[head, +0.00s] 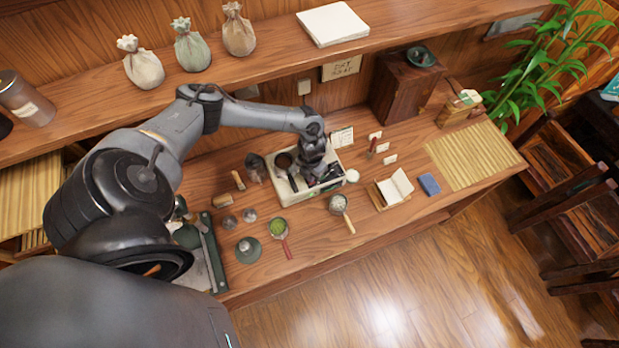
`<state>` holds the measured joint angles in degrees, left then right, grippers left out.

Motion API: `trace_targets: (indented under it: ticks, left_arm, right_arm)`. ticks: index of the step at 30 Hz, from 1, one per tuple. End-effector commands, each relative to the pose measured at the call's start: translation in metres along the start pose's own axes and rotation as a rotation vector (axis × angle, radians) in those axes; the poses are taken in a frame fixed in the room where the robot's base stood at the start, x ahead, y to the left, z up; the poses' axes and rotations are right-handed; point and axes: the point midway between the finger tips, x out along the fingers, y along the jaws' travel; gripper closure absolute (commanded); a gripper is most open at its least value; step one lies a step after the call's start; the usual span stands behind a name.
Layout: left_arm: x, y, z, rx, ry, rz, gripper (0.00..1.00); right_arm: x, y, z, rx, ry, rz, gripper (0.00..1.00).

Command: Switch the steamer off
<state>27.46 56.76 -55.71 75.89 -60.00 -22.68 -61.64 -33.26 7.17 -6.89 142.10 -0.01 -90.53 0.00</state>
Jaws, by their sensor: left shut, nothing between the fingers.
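A cream box-shaped appliance (282,190), which looks like the steamer, stands on the wooden counter near the middle of the head view. A dark round opening (284,160) shows at its top left. My left arm reaches in from the left, and my left gripper (322,183) is over the right part of the appliance, pointing down. It is shut and empty. Whether the fingertips touch the appliance cannot be told. The gripper and wrist cover part of its top, and I cannot make out a switch. My right gripper is not in view.
A strainer (338,204) and a green-filled scoop (278,228) lie in front. An open notebook (396,188), a blue book (429,184) and a bamboo mat (472,155) are to the right. Small cards stand behind. Cloth bags (193,50) sit on the upper shelf.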

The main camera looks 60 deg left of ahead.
Motion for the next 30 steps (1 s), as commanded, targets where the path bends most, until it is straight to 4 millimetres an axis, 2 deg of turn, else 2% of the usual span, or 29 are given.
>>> trace_targets:
  ticks: [30]
  left_arm:
    - [0.0095, -0.0001, 0.0000, 0.000, 0.000, 0.000, 1.00]
  right_arm:
    - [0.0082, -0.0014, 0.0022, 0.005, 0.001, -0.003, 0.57]
